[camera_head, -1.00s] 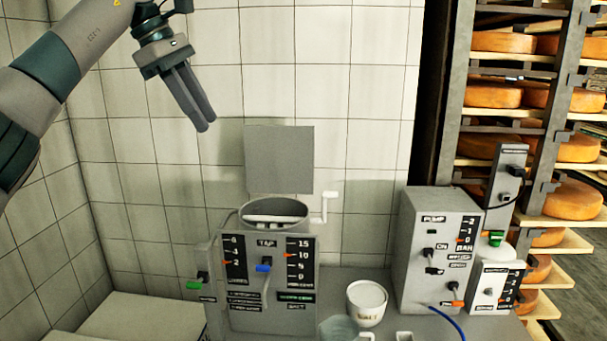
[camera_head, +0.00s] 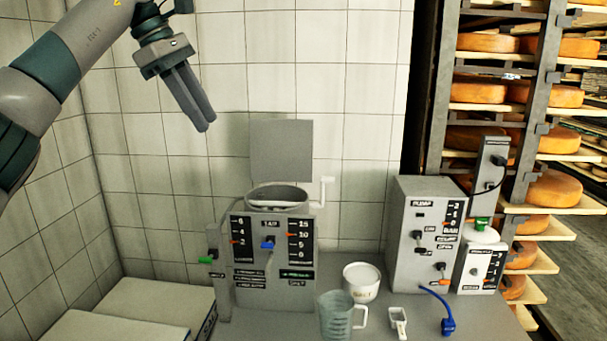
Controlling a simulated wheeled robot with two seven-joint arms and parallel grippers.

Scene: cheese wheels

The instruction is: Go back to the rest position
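My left gripper (camera_head: 203,128) hangs in the upper left of the head view, its arm coming in from the left edge. Its two dark fingers lie close together, pointing down and to the right, with nothing visible between them. It is in front of the tiled wall, up and left of the grey tap machine (camera_head: 275,262), and appears clear of everything. My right gripper is out of view.
A clear jug (camera_head: 336,318), a white salt pot (camera_head: 361,283) and a small white scoop (camera_head: 398,322) stand on the grey table (camera_head: 270,325). The pump box (camera_head: 420,240) stands right of them. A cheese rack (camera_head: 530,130) fills the right. White slabs (camera_head: 150,303) lie lower left.

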